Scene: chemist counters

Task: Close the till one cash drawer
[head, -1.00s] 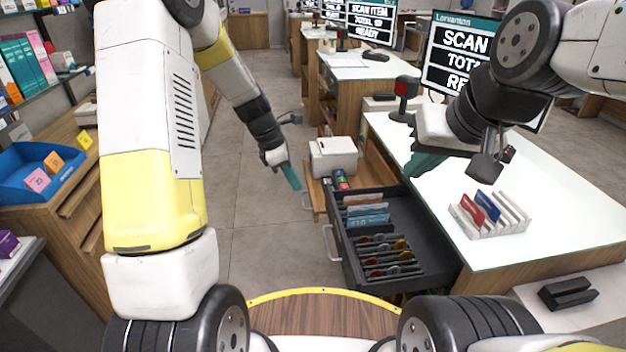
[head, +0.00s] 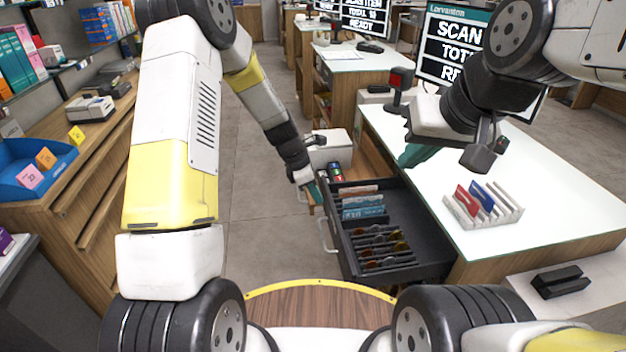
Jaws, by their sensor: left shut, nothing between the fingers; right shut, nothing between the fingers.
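The till one cash drawer (head: 425,231) is a dark tray pulled out from under the white-topped counter (head: 540,190), with banknotes and several coin slots inside. Its front panel (head: 337,226) faces left and carries a pale bar handle (head: 325,235). My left gripper (head: 316,192) is shut and empty, with its teal fingertips close to the far front corner of the drawer; I cannot tell whether they touch it. My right gripper (head: 418,155) is shut and empty, above the counter's left edge, beyond the drawer.
A white box-shaped device (head: 332,147) stands behind the drawer. A till screen (head: 452,50), a scanner on a stand (head: 399,85) and a white card rack (head: 490,210) stand on the counter. The floor left of the drawer is clear.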

